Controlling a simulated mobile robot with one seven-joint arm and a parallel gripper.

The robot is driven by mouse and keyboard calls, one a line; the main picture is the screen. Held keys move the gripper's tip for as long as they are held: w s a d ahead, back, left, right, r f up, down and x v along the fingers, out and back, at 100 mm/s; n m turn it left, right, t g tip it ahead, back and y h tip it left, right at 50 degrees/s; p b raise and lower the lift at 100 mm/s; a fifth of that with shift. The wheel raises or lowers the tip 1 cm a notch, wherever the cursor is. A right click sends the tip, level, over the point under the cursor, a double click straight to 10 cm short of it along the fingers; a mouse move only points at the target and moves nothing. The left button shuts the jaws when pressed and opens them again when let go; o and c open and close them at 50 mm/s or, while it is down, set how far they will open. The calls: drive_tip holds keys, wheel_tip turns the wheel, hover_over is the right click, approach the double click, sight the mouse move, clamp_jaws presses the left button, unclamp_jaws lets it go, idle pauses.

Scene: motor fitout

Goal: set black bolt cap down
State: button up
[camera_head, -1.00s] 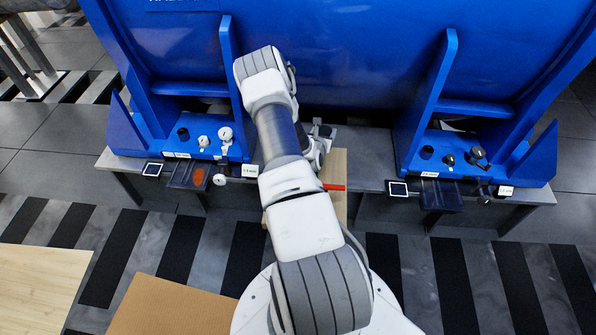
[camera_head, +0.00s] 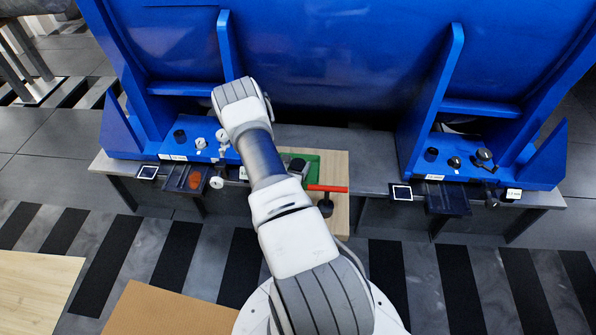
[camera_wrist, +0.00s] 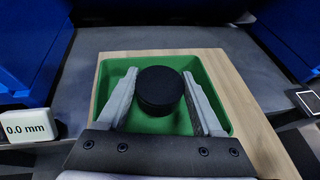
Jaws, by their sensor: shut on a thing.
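The black bolt cap (camera_wrist: 160,92) is a round black disc in the wrist view. It sits between the two fingers of my gripper (camera_wrist: 160,75), which is shut on it. Cap and fingers are over the green tray (camera_wrist: 112,68); I cannot tell whether the cap touches its floor. In the head view the green tray (camera_head: 313,170) shows just right of my forearm, and my arm hides part of it. My gripper is mostly hidden there.
The tray rests on a light wooden board (camera_head: 338,165) on the grey bench. Blue motor feet with several caps and bolts stand either side. A "0.0 mm" label (camera_wrist: 28,128) is at left.

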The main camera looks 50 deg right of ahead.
wheel_tip(320, 180, down, 2)
drive_tip(key=shift+f, duration=0.1)
drive_tip(key=shift+f, duration=0.15)
drive_tip(key=o, duration=1.3)
